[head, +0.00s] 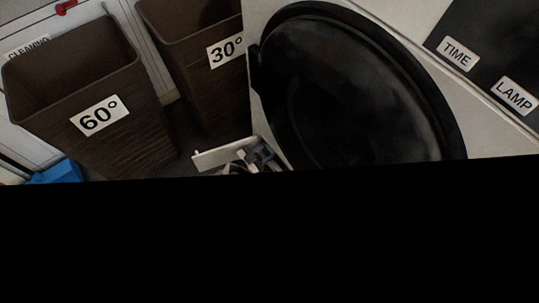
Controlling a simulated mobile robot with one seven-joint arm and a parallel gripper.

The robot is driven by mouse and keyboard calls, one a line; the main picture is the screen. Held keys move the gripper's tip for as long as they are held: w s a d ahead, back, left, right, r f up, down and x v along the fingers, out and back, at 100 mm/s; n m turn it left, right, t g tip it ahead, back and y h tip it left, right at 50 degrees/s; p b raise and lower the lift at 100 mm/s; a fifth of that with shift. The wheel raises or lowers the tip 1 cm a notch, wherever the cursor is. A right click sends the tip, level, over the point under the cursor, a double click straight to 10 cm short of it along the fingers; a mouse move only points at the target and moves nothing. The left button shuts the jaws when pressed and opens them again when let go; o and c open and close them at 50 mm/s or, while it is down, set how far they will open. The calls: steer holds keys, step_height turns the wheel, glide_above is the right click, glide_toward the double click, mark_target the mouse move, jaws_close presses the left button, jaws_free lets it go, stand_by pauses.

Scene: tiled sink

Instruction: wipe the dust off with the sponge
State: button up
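No sponge shows in the head view. No dust can be made out for certain; the round dark door (350,95) of the white machine has faint cloudy grey patches that could be dust or reflection. My gripper cannot be made out. The whole lower part of the view is black and hides whatever is there.
Two brown bins stand at the left, one labelled 60° (140,145) and one labelled 30° (180,25). A blue object (58,172) lies at the lower left. A small white-edged, cluttered object (225,153) sits below the machine door, partly cut off. TIME and LAMP labels show at right.

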steer(key=shift+r+p, duration=0.4)
steer(key=shift+r, duration=0.15)
steer(key=shift+s+d+f+p, duration=0.1)
steer(key=shift+s+d+p, duration=0.5)
steer(key=shift+s, duration=0.25)
steer(key=shift+s+d+p, duration=0.45)
steer(key=shift+s+p, duration=0.15)
steer(key=shift+s, duration=0.25)
